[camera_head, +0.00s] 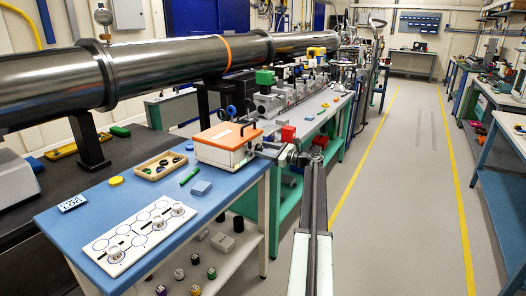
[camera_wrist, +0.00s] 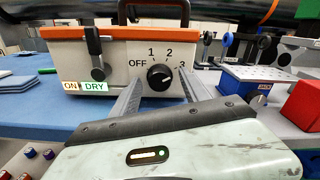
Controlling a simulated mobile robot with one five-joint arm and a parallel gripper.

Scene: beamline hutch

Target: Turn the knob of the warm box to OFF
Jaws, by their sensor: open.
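The warm box (camera_head: 222,156) is a cream box with an orange lid and dark handle on the blue table. It fills the upper middle of the wrist view (camera_wrist: 112,60). Its round black knob (camera_wrist: 160,77) is on the front face, with OFF, 1, 2 and 3 printed around it. A small light mark shows on the knob, but its exact setting is hard to tell. My gripper (camera_wrist: 161,90) is open and points at the knob, its fingers to either side below it. Contact with the knob cannot be seen. The head view shows my gripper (camera_head: 282,154) beside the box's right side.
A latch (camera_wrist: 95,55) and ON and DRY labels (camera_wrist: 85,86) are left of the knob. A red block (camera_wrist: 301,105) stands to the right. A tray (camera_head: 161,166), green marker (camera_head: 190,176) and white panel (camera_head: 133,238) share the table. The floor aisle is clear.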

